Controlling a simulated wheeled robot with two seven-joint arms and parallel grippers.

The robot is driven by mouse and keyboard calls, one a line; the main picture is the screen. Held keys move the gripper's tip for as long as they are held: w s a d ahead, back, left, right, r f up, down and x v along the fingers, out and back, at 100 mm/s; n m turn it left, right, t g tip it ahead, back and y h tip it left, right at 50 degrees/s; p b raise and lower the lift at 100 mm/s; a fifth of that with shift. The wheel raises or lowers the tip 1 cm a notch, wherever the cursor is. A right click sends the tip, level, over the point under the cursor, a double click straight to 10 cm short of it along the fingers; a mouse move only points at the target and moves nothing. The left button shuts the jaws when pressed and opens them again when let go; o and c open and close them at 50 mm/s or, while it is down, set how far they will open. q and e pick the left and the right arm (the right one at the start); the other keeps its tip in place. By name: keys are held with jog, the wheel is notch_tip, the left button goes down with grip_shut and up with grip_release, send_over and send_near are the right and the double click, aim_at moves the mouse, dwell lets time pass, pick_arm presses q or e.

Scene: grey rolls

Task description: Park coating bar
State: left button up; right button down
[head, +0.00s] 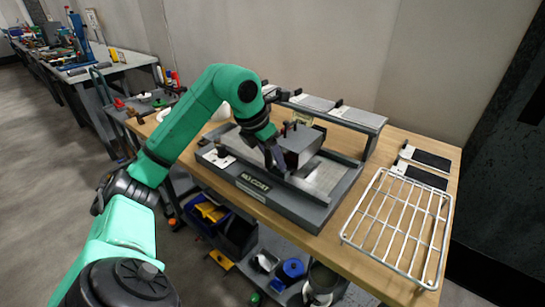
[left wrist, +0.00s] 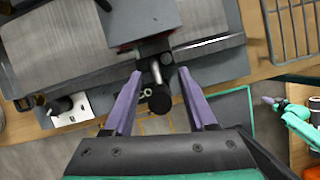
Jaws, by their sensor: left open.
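A grey coating machine (head: 322,215) with a label on its front stands on the wooden bench. A metal stem with a round black knob (left wrist: 158,104) sticks out from the carriage side. My left gripper (head: 274,158) is open; in the left wrist view its fingers (left wrist: 160,74) stand either side of the stem and knob. Contact is unclear. My right gripper (left wrist: 268,101) appears small at the right edge, its jaws unclear.
A white wire rack (head: 400,227) lies on the bench at right, beside dark flat tools (head: 431,160). A raised grey shelf (head: 340,112) stands behind the machine. Bins and tools fill the shelf below. A small black knob on a white plate (head: 221,153) is at the machine's left end.

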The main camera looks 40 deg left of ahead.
pick_arm(q)
grip_shut()
jog(key=shift+r, duration=0.1)
dwell(1.2)
